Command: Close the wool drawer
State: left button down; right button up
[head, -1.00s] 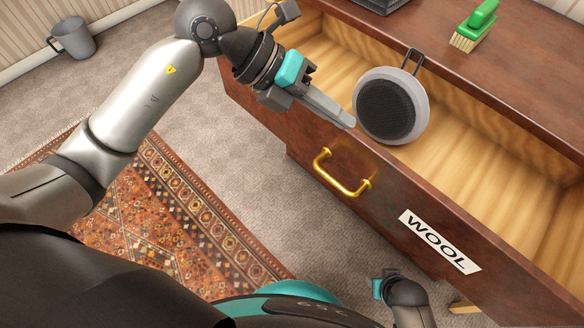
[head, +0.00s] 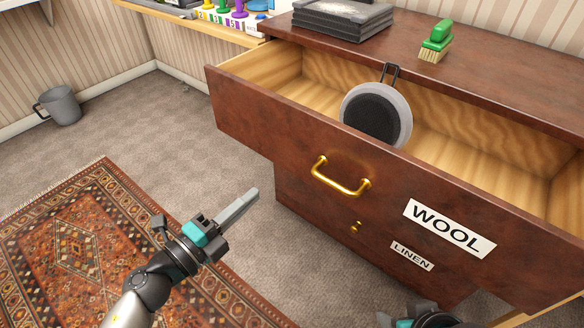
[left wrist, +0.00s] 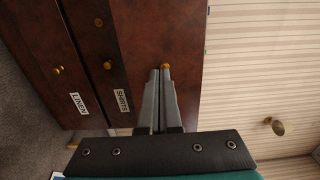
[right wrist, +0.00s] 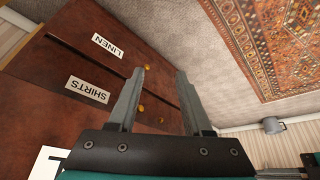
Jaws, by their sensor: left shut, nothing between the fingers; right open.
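The wool drawer (head: 290,150) is pulled out of the brown wooden chest. Its front has a brass bow handle (head: 340,178) and a white WOOL label (head: 449,228). A round grey thing with a black mesh face (head: 376,115) stands upright in the drawer, rising above its front, its dark loop at the back. My left gripper (head: 250,197) is shut and empty, left of the handle and apart from the drawer front. It also shows in the left wrist view (left wrist: 161,70). My right gripper (right wrist: 160,72) is open and empty near the lower drawers. Only part of it shows at the head view's bottom edge.
Below are drawers labelled LINEN (head: 412,256) and SHIRTS (right wrist: 88,90). A green brush (head: 436,41) and a dark stack (head: 342,20) lie on the chest top. A patterned rug (head: 95,235) and grey mug (head: 60,105) are on the floor.

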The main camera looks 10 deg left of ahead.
aim_at(304, 152)
pick_arm(q)
jog(key=b+x, duration=0.1)
jog(key=x, duration=1.1)
jog(key=shift+w+d, duration=0.2)
jog(key=shift+d, duration=0.05)
jog(key=shift+w+d+r+b, duration=0.1)
jog(key=shift+w+d+b, duration=0.25)
jog(key=shift+w, duration=0.25)
pick_arm(e)
jog(key=shift+w+a+f+n+t+y, duration=0.15)
jog(key=shift+w+a+f+t+y, duration=0.2)
jog(key=shift+w+a+t, duration=0.5)
jog(key=shift+w+a+f+n+t+y, duration=0.15)
jog(key=shift+w+a+t+y, duration=0.4)
jog(key=shift+w+a, duration=0.45)
pick_arm(q)
jog(key=shift+w, duration=0.1)
pick_arm(e)
jog(key=shift+d, duration=0.2)
